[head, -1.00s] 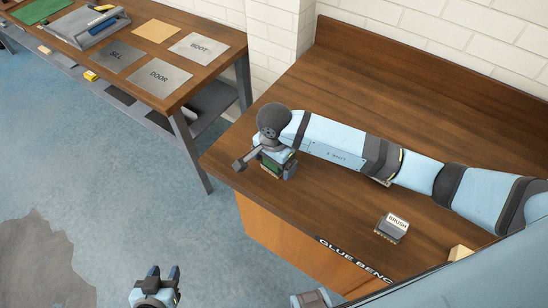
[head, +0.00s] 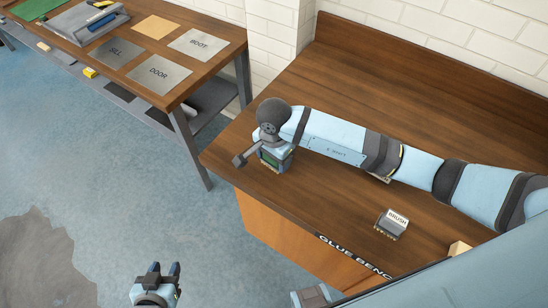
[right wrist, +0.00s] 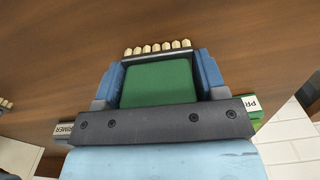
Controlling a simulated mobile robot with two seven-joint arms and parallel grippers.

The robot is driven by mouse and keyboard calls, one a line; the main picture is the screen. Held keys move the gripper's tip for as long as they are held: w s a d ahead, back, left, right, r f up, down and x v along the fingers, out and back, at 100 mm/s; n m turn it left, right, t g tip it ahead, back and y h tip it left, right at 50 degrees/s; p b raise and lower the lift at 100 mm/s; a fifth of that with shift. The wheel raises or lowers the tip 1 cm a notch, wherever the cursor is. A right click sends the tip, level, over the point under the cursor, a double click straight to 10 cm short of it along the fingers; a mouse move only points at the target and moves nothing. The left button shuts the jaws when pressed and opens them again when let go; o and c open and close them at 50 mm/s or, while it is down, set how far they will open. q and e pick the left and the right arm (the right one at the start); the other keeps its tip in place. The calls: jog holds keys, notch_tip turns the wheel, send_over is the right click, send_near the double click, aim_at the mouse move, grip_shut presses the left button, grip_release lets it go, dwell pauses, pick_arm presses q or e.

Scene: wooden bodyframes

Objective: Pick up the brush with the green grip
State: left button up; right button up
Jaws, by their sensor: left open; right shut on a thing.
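The brush with the green grip (right wrist: 158,82) is between the two blue fingers of my right gripper (right wrist: 159,75) in the right wrist view. The gripper is shut on its green block, and a row of pale bristle tips shows beyond it. In the head view my right gripper (head: 274,160) is at the left end of the glue bench (head: 330,90), with a little green showing. I cannot tell whether the bristles touch the bench. My left gripper (head: 163,270) is open and empty over the floor, low in the head view.
A grey brush block labelled BRUSH (head: 392,225) stands near the bench's front edge. A pale block (head: 459,248) is to its right. Another table (head: 125,55) with labelled plates stands at the upper left. A white brick wall (head: 400,25) backs the bench.

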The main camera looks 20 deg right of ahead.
notch_tip(320, 180, up, 19)
jog(key=b, duration=0.2)
jog(key=shift+r, duration=0.1)
jog(key=shift+o, duration=0.5)
jog(key=shift+d, duration=0.1)
